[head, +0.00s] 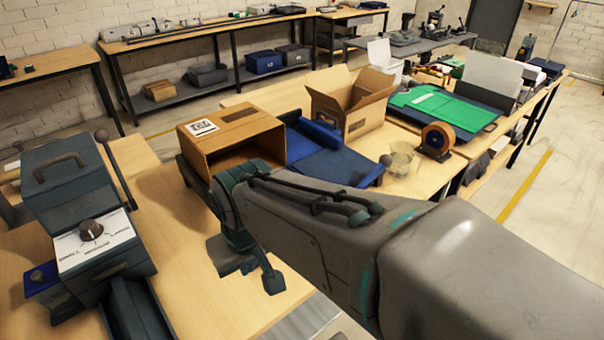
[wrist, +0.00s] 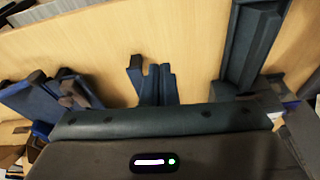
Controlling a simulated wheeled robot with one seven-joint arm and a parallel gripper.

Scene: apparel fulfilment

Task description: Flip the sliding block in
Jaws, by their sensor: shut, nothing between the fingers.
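My gripper (wrist: 152,82) shows in the wrist view with its dark fingers close together and nothing between them. In the head view its end (head: 268,280) hangs past the near side of the cardboard box, over the bench. The blue sloped fixture (head: 335,163) lies right of that box, with a raised blue block (head: 318,132) along its back; I cannot tell for certain that this is the sliding block. A blue part with a dark brown piece (wrist: 75,93) shows at the left in the wrist view, apart from my fingers.
A grey-green machine (head: 90,235) with a dial and a trough (head: 138,308) stands at the left. A closed-topped cardboard box (head: 230,130) and an open carton (head: 350,105) stand behind my arm. A tape roll (head: 437,138) is to the right. Bare bench (head: 190,265) lies between machine and gripper.

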